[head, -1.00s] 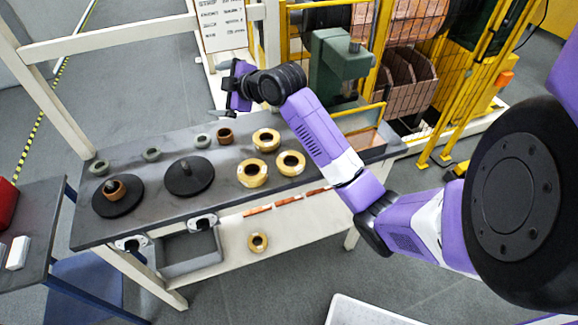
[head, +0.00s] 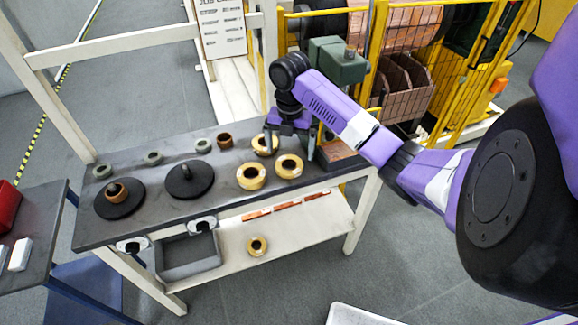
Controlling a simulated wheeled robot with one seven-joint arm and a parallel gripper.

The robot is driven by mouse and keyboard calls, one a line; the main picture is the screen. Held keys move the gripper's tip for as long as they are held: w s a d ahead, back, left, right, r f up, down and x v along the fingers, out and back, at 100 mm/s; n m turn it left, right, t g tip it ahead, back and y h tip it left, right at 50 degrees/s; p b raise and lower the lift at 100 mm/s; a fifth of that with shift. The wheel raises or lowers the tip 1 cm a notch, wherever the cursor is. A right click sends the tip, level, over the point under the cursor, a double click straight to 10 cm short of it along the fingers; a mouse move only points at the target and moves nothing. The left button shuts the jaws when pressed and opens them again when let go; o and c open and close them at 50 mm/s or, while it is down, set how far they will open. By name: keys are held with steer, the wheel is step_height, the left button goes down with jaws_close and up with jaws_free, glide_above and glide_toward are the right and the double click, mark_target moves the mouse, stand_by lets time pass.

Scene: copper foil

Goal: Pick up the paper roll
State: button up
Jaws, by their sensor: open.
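Several pale yellow rolls with open centres lie on the dark tabletop. They look like the paper rolls, but I cannot tell which one is meant. One is at the back (head: 263,153), one at front left (head: 251,187) and one at front right (head: 289,176). My gripper (head: 290,145) points down above the table at the right of this group, with its fingers spread and nothing seen between them. Its left finger partly covers the back roll. The front right roll is just in front of it. I cannot tell how high the fingertips are.
Another yellow roll (head: 257,253) lies on the lower shelf (head: 315,225). Two black discs (head: 190,190) with posts, a brown ring (head: 224,146) and small grey-green rings (head: 153,158) occupy the left tabletop. A copper-coloured tray (head: 338,160) is at right. A yellow cage (head: 450,100) stands behind.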

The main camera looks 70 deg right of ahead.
steer(key=shift+w+f+p, duration=0.1)
steer(key=shift+f+p, duration=0.6)
steer(key=shift+f, duration=2.05)
steer(key=c, duration=1.5)
steer(key=shift+o, duration=0.2)
steer(key=shift+r, duration=0.1)
step_height(320, 180, up, 20)
steer(key=f, duration=0.1)
step_height(320, 180, up, 8)
steer(key=p, duration=0.5)
glide_above(289, 168)
